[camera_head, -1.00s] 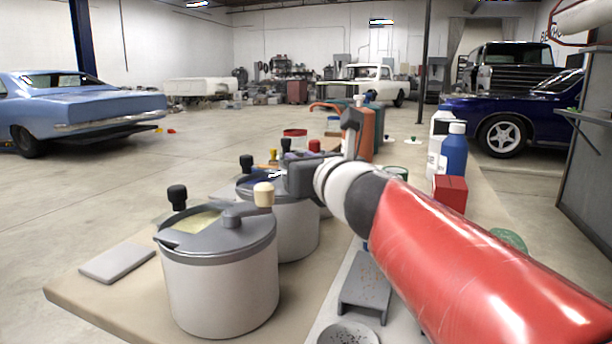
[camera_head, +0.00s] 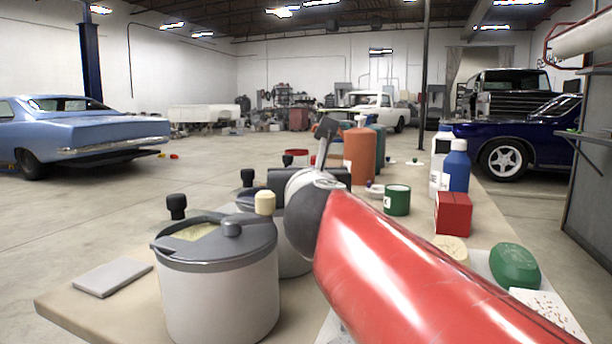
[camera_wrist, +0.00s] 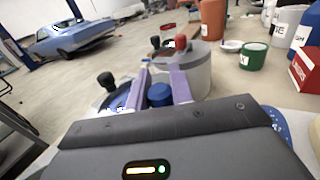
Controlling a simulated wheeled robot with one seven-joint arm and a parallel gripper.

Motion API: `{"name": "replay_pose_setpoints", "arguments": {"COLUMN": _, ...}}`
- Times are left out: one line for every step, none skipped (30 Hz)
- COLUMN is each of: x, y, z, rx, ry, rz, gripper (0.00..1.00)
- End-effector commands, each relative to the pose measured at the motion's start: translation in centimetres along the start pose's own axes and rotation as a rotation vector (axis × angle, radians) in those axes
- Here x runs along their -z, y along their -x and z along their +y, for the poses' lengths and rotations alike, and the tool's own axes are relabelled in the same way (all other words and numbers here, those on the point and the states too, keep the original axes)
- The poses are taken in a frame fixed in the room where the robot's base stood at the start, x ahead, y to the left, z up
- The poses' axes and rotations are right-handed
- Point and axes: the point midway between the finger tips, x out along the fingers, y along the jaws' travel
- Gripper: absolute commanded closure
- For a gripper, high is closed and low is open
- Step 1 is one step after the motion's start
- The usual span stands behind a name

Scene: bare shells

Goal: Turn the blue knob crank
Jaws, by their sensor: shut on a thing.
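The blue knob (camera_wrist: 160,95) shows in the wrist view between the two purple fingers of my gripper (camera_wrist: 159,80), which is shut on it. In the head view this pot (camera_head: 292,256) stands behind the nearest pot, mostly hidden by my red arm. Its black knob (camera_head: 247,177) still shows there. My fingers and the blue knob are hidden in the head view.
The nearest pot (camera_head: 220,300) has a cream knob (camera_head: 265,202) and a black knob. A red-knobbed pot (camera_wrist: 198,70) stands beyond. A green can (camera_head: 397,200), red box (camera_head: 453,213), orange bottle (camera_head: 360,155) and blue bottle (camera_head: 455,168) stand to the right.

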Motion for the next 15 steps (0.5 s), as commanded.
{"name": "replay_pose_setpoints", "arguments": {"x": -0.16, "y": 0.0, "z": 0.11, "rx": -0.004, "ry": 0.0, "rz": -0.002, "gripper": 1.0}}
{"name": "replay_pose_setpoints", "arguments": {"x": -0.16, "y": 0.0, "z": 0.11, "rx": -0.004, "ry": 0.0, "rz": -0.002, "gripper": 1.0}}
{"name": "replay_pose_setpoints", "arguments": {"x": -0.16, "y": 0.0, "z": 0.11, "rx": -0.004, "ry": 0.0, "rz": -0.002, "gripper": 0.75}}
{"name": "replay_pose_setpoints", "arguments": {"x": -0.16, "y": 0.0, "z": 0.1, "rx": -0.004, "ry": 0.0, "rz": -0.002, "gripper": 0.71}}
{"name": "replay_pose_setpoints", "arguments": {"x": -0.15, "y": 0.0, "z": 0.1, "rx": -0.003, "ry": 0.0, "rz": -0.002, "gripper": 0.67}}
{"name": "replay_pose_setpoints", "arguments": {"x": -0.14, "y": 0.0, "z": 0.09, "rx": -0.003, "ry": 0.0, "rz": -0.002, "gripper": 0.62}}
{"name": "replay_pose_setpoints", "arguments": {"x": -0.13, "y": -0.01, "z": 0.08, "rx": -0.003, "ry": 0.0, "rz": -0.002, "gripper": 0.58}}
{"name": "replay_pose_setpoints", "arguments": {"x": -0.12, "y": 0.0, "z": 0.07, "rx": -0.003, "ry": 0.0, "rz": -0.002, "gripper": 0.56}}
{"name": "replay_pose_setpoints", "arguments": {"x": -0.11, "y": 0.0, "z": 0.06, "rx": -0.003, "ry": 0.0, "rz": -0.002, "gripper": 0.56}}
{"name": "replay_pose_setpoints", "arguments": {"x": -0.1, "y": 0.0, "z": 0.06, "rx": -0.003, "ry": 0.0, "rz": -0.002, "gripper": 0.56}}
{"name": "replay_pose_setpoints", "arguments": {"x": -0.1, "y": 0.0, "z": 0.05, "rx": -0.002, "ry": 0.0, "rz": -0.001, "gripper": 0.56}}
{"name": "replay_pose_setpoints", "arguments": {"x": -0.09, "y": 0.0, "z": 0.04, "rx": -0.002, "ry": 0.0, "rz": -0.001, "gripper": 0.56}}
{"name": "replay_pose_setpoints", "arguments": {"x": -0.08, "y": 0.0, "z": 0.04, "rx": -0.002, "ry": 0.0, "rz": -0.001, "gripper": 0.56}}
{"name": "replay_pose_setpoints", "arguments": {"x": -0.08, "y": 0.0, "z": 0.03, "rx": -0.002, "ry": 0.0, "rz": -0.001, "gripper": 0.56}}
{"name": "replay_pose_setpoints", "arguments": {"x": -0.07, "y": 0.0, "z": 0.03, "rx": -0.002, "ry": 0.0, "rz": -0.001, "gripper": 0.56}}
